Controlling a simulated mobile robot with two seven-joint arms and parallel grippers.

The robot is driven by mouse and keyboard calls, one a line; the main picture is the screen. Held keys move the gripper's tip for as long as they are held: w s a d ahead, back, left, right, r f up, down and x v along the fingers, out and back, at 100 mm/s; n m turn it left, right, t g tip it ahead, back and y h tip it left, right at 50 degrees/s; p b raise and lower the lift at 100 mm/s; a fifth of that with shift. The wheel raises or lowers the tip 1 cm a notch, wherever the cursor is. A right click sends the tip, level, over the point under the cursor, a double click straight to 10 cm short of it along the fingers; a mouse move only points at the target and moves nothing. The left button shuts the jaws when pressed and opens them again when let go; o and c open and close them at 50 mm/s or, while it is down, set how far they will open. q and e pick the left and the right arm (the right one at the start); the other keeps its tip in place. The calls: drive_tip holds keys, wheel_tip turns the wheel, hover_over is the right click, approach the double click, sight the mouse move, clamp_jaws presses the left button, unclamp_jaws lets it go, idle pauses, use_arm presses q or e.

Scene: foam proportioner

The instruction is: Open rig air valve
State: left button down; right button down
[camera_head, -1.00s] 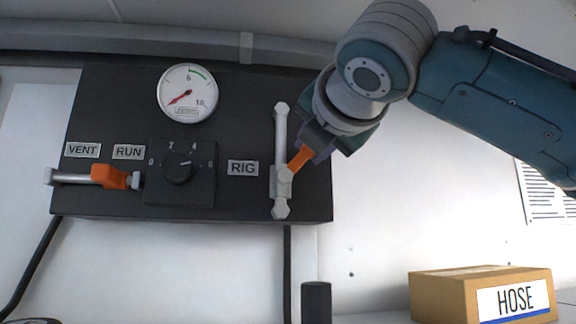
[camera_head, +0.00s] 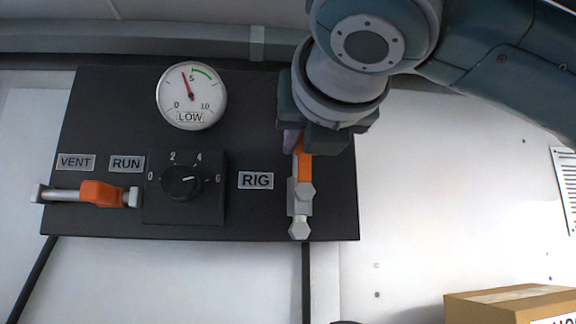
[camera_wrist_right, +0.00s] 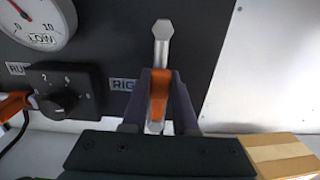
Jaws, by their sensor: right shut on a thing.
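The rig air valve is a pale vertical pipe fitting (camera_head: 299,229) with an orange lever (camera_head: 304,166), beside the RIG label (camera_head: 255,180) on the black panel. The lever points straight up, in line with the pipe. My right gripper (camera_head: 299,150) is shut on the orange lever. In the right wrist view, its two dark fingers (camera_wrist_right: 159,100) sit on either side of the lever (camera_wrist_right: 159,95). In the head view, the gripper and wrist hide the upper pipe. My left gripper is in neither view.
The gauge (camera_head: 191,96) reads LOW, its red needle a little short of 5. A dial (camera_head: 181,182) and a second orange-handled valve (camera_head: 103,193) by the VENT and RUN labels sit at left. A cardboard box (camera_head: 505,304) stands at lower right.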

drive_tip(key=shift+a, duration=0.1)
idle(0.4)
drive_tip(key=c, duration=0.7)
unclamp_jaws()
